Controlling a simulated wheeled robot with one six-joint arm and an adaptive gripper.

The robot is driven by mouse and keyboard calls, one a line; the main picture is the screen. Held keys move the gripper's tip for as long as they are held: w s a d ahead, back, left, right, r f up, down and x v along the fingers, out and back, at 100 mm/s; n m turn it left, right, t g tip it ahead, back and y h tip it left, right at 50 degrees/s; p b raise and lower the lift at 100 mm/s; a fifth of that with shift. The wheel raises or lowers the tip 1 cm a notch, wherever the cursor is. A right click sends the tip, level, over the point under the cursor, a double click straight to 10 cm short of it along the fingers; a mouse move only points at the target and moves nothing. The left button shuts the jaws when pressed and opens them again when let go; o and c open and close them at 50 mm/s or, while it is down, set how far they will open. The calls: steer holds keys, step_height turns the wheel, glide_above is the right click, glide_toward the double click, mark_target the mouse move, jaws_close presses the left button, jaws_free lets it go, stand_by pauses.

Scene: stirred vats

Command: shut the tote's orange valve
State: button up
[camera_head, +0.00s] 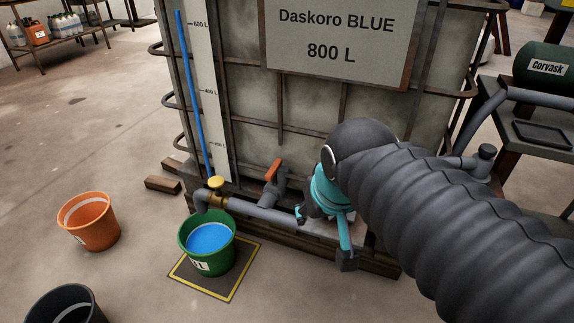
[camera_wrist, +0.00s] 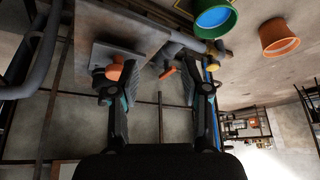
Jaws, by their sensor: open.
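The tote (camera_head: 360,110) is a caged container labelled Daskoro BLUE, 800 L. Its orange valve handle (camera_head: 273,170) sticks up at an angle from a grey valve body low on the front. My gripper (camera_head: 325,237) is open and empty, right of and below this handle, apart from it. In the wrist view the orange handle (camera_wrist: 168,73) appears between the spread fingers of my gripper (camera_wrist: 168,80), beyond the tips. A second orange piece (camera_wrist: 114,71) shows beside the left finger; I cannot tell what it belongs to. My arm hides the tote's lower right.
A pipe (camera_head: 262,212) runs left to a yellow-handled tap (camera_head: 216,182) above a green bucket (camera_head: 207,257) of blue liquid on a yellow-edged mat (camera_head: 226,291). An orange bucket (camera_head: 88,222) and black bucket (camera_head: 66,306) stand left. A blue-filled sight tube (camera_head: 193,95) rises beside the scale.

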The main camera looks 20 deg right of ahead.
steer(key=w+m+g+h+b, duration=0.1)
steer(key=w+m+b, duration=0.2)
steer(key=w, duration=1.3)
steer(key=m+h+b, duration=0.1)
steer(key=m+b, duration=0.2)
steer(key=m, duration=0.1)
glide_toward(273, 167)
steer(key=shift+g+h, duration=0.3)
steer(key=x, duration=0.5)
steer(key=b+x, duration=0.1)
steer(key=x, duration=0.4)
steer(key=shift+w+a+f+b, duration=0.1)
steer(key=shift+w+f+b, duration=0.2)
steer(key=shift+f, duration=0.05)
jaws_close()
